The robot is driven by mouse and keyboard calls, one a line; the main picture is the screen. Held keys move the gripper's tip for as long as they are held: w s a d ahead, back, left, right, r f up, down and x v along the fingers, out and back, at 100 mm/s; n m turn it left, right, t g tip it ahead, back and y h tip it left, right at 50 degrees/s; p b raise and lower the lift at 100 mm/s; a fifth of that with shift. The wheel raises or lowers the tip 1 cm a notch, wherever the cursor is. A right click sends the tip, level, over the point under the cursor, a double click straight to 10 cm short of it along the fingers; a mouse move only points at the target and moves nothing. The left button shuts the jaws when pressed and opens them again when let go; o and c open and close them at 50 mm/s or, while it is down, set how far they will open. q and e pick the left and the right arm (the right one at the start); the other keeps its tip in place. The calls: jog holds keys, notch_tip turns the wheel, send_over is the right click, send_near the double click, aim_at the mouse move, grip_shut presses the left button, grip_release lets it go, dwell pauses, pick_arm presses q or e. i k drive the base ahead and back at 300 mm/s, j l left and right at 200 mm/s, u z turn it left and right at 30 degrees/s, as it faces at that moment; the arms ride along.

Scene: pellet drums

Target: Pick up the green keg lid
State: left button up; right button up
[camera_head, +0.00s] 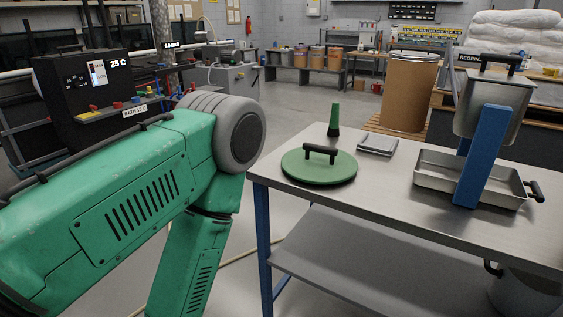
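The green keg lid (300,172) lies flat near the left end of the metal table. It is a round green disc with a black bar handle (320,150) standing up on its top. A green arm, which looks like my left arm, comes in from the left and bends down beside the table's left end, apart from the lid. Its gripper is below the picture and hidden from view. My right arm and gripper do not show.
A brown drum (408,95) stands behind. The tabletop before the lid is clear.

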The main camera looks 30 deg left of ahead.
aim_at(311, 163)
jog(key=u, duration=0.6)
jog(key=i+j, duration=0.3)
jog(key=i, duration=0.2)
jog(key=i+j+z, duration=0.1)
jog(key=i+j, duration=0.2)
jog(key=i, duration=0.25)
